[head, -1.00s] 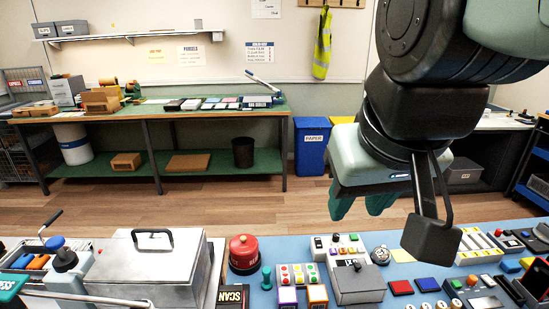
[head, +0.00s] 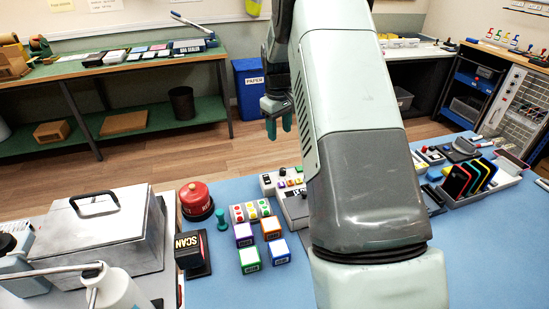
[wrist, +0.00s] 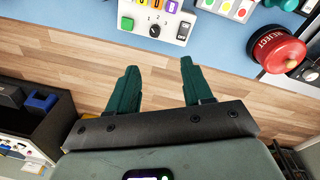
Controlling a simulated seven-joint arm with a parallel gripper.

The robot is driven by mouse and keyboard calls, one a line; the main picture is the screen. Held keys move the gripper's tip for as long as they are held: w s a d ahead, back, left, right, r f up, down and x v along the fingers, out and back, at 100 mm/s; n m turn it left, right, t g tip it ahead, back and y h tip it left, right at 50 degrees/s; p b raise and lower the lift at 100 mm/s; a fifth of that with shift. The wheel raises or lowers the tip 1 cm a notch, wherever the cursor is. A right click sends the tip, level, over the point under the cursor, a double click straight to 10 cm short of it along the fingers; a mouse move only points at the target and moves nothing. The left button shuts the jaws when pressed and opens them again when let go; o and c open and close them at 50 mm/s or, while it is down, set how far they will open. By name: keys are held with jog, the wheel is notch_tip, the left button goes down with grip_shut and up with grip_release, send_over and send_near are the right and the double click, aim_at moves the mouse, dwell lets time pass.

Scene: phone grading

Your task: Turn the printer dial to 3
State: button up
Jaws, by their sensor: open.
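The printer dial (wrist: 154,31) is a small black round knob on a white panel (wrist: 165,18) in the wrist view, with the numbers 1, 2 and 3 beside it. I cannot tell for sure which number it points to. In the head view the white unit (head: 268,184) stands near the bench's far edge, partly hidden behind my arm. My gripper (wrist: 160,62) has its two green fingers wide apart and nothing between them. Its fingertips lie just short of the dial in the wrist view, apart from it. The gripper also shows in the head view (head: 278,128), beyond the bench.
A red REJECT button (head: 196,200) and a panel of coloured buttons (head: 250,211) stand left of the white unit. Several coloured boxes (head: 246,235) and a SCAN block (head: 192,254) are nearer. A metal case (head: 98,238) fills the left.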

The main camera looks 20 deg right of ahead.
send_near(283, 170)
jog(key=shift+g, duration=0.3)
jog(key=f, duration=0.5)
jog(key=w+f, duration=0.1)
jog(key=f, duration=0.2)
jog(key=shift+d+f, duration=0.25)
jog(key=shift+f, duration=0.15)
grip_shut()
